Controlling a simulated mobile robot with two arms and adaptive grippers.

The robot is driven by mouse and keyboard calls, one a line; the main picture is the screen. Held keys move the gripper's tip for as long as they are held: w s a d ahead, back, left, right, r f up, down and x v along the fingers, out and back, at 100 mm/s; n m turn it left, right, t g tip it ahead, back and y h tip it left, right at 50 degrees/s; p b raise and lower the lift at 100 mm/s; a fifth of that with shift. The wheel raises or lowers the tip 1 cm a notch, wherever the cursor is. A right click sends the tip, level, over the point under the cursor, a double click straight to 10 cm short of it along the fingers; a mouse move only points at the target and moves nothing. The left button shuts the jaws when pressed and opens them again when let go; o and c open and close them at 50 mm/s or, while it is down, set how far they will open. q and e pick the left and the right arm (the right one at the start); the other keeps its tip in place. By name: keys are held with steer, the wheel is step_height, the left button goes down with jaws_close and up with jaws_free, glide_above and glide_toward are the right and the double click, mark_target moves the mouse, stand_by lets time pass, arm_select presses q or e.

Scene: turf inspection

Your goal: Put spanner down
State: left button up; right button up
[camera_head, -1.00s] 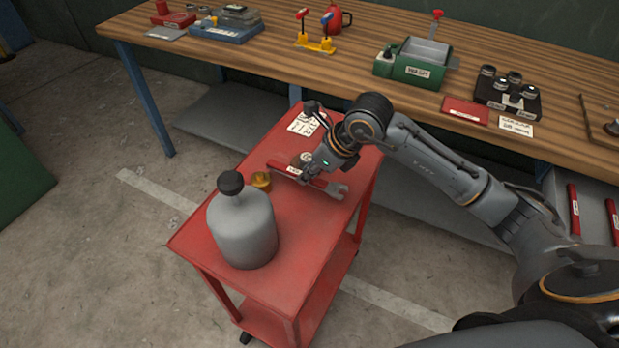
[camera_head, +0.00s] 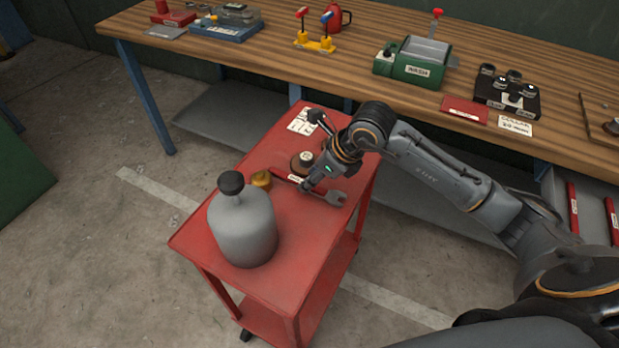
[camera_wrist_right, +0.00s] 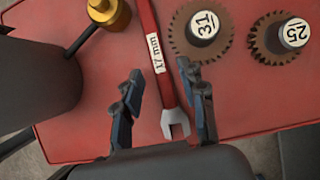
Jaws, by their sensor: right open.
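The spanner (camera_head: 336,197) has a red handle and a grey open jaw. It lies on the red cart top (camera_head: 300,225), its handle partly hidden by my right gripper (camera_head: 308,186) in the head view. In the right wrist view the spanner (camera_wrist_right: 157,52) shows a "17 mm" label. There my right gripper (camera_wrist_right: 160,82) is open, one finger on each side of the spanner, with gaps between. My left gripper is not in view.
The wooden workbench (camera_head: 270,52) runs behind.

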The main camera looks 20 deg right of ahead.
steer(key=v, duration=1)
steer(key=shift+r, duration=0.2)
steer(key=shift+s, duration=0.15)
